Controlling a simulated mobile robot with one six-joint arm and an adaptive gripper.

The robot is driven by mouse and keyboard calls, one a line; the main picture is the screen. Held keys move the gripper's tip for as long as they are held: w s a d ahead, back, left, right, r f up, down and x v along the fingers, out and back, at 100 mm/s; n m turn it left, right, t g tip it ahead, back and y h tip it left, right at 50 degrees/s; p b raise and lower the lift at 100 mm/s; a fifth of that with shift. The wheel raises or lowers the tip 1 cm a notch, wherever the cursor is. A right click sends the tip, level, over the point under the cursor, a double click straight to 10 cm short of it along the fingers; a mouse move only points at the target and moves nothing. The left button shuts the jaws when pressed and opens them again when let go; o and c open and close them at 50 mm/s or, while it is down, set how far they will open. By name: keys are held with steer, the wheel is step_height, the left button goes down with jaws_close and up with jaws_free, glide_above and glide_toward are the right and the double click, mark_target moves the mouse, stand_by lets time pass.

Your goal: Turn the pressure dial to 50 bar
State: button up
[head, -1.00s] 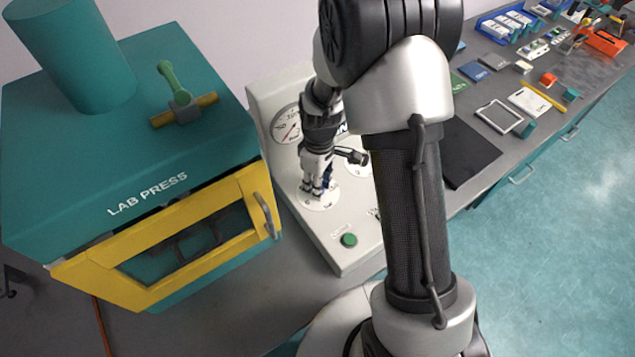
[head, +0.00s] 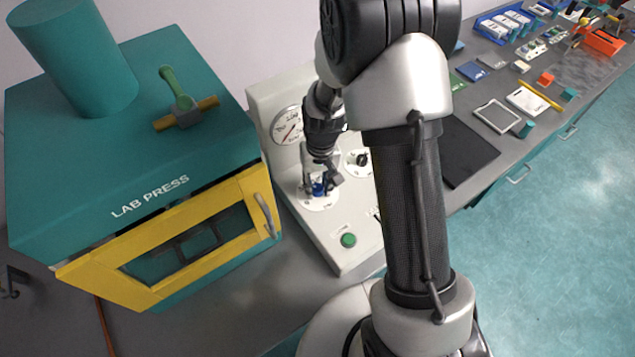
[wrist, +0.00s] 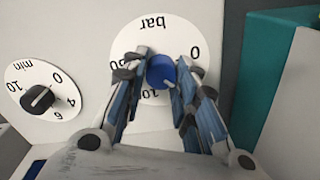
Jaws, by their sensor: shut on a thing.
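The pressure dial is a blue knob (wrist: 161,71) on a round white scale (wrist: 163,29) marked "bar"; the picture shows the scale upside down. My gripper (wrist: 160,78) has its two fingers on either side of the knob and is shut on it. In the head view, my gripper (head: 318,178) reaches down to the blue knob (head: 319,189) on the grey control panel. The fingers cover part of the scale numbers, and I cannot read the knob's setting.
A black knob on a "min" scale (wrist: 38,97) sits beside the pressure dial. A round gauge (head: 288,125) is on the upright panel behind, and a green button (head: 348,240) is in front. The teal and yellow lab press (head: 150,190) stands close on the left.

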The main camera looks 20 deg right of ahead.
mark_target(320, 187)
steer(key=shift+m, duration=0.6)
steer(key=o, duration=1)
steer(key=shift+o, duration=0.2)
step_height(320, 187, up, 12)
steer(key=shift+d, duration=0.25)
